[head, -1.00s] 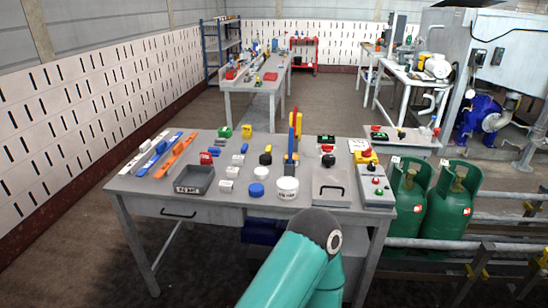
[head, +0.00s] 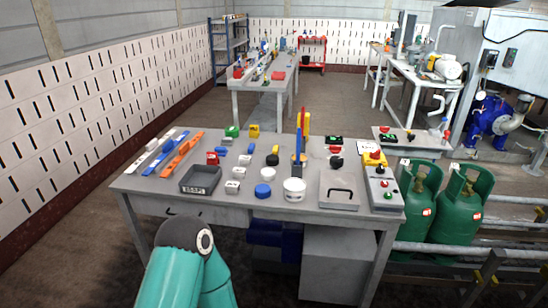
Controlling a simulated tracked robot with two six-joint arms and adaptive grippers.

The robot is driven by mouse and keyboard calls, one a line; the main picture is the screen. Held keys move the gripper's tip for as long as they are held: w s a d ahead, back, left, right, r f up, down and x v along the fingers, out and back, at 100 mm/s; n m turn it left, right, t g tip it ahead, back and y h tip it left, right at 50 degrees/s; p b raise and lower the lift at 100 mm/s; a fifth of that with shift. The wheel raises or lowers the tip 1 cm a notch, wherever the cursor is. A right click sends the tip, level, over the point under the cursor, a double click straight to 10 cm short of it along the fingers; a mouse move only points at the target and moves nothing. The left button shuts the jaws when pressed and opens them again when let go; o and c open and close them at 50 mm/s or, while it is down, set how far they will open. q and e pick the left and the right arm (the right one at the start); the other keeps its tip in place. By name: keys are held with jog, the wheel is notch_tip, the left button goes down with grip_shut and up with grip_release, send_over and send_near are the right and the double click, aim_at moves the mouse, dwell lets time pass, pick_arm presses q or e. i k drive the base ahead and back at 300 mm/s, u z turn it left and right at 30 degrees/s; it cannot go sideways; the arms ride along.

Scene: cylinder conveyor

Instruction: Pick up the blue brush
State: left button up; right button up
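A long thin blue piece (head: 165,154) lies flat at the left end of the grey worktable (head: 230,208), between a white one and an orange one. It may be the blue brush, but it is too small to tell for sure. A tall blue upright part (head: 297,159) also stands near the middle of the table, with yellow and red at its top. One teal link of my arm shows at the bottom, in front of the table and apart from the items. Neither gripper is in view.
A dark open tray (head: 200,179), a blue round piece (head: 263,190) and a white tub (head: 294,189) sit along the table's front. A panel with a handle (head: 340,190) lies to the right. Green gas cylinders (head: 422,205) stand right of the table.

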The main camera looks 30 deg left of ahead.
aim_at(299, 131)
jog(key=u, duration=0.05)
jog(key=i, duration=0.85)
